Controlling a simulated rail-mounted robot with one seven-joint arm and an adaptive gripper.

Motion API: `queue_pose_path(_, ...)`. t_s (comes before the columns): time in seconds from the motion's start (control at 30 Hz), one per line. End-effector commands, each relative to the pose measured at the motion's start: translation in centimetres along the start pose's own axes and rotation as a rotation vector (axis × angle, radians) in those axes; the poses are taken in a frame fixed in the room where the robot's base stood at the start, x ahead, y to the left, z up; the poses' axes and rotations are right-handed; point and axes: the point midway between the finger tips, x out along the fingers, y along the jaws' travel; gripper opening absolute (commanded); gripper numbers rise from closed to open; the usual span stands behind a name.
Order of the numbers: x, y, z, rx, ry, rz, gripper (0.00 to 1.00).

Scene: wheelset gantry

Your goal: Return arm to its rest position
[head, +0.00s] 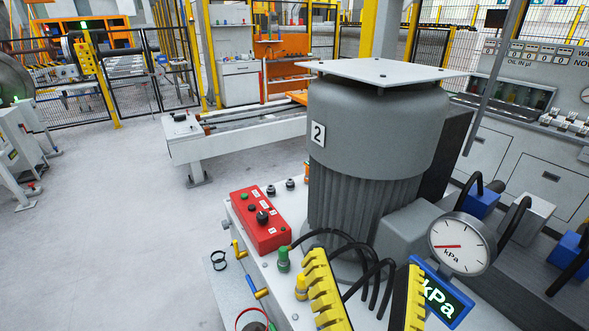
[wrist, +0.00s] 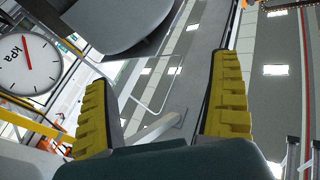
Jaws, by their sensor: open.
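My gripper (head: 366,265) shows at the bottom of the head view, with its two yellow ribbed fingers pointing up and spread apart. It is open, and nothing is held between the fingers. In the wrist view my gripper (wrist: 163,75) also has a clear gap between the fingers. The rest of my arm is out of the head view. In the head view, the fingers stand in front of the bench (head: 283,208) with the grey motor (head: 375,130) marked 2. The right finger overlaps the lit kPa display (head: 447,297) in the picture.
A round kPa gauge (head: 461,244) stands just right of my gripper. A red control box (head: 258,220), black hoses (head: 345,240), and green (head: 283,260) and yellow (head: 300,288) fittings crowd the bench. Grey cabinets (head: 540,180) line the right. Open floor (head: 120,220) lies to the left.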

Motion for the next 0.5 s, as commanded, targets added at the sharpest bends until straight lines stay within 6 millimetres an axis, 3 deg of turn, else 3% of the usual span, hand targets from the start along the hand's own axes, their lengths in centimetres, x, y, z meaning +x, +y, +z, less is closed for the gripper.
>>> queue_pose_path(0.03,-0.1,-1.1,-2.8,-0.038,0.064,-0.033,0.93)
queue_pose_path(0.07,-0.4,-1.8,-4.2,-0.078,0.097,-0.056,0.93)
queue_pose_path(0.17,-0.8,-2.7,-4.0,-0.281,0.105,-0.087,0.93)
queue_pose_path(0.2,-0.1,-3.5,-6.8,-0.282,0.108,-0.085,0.93)
queue_pose_path(0.37,1.3,-5.0,-11.8,-0.275,0.105,-0.083,0.93)
queue_pose_path(0.5,2.7,-6.5,-17.1,-0.272,0.104,-0.083,0.93)
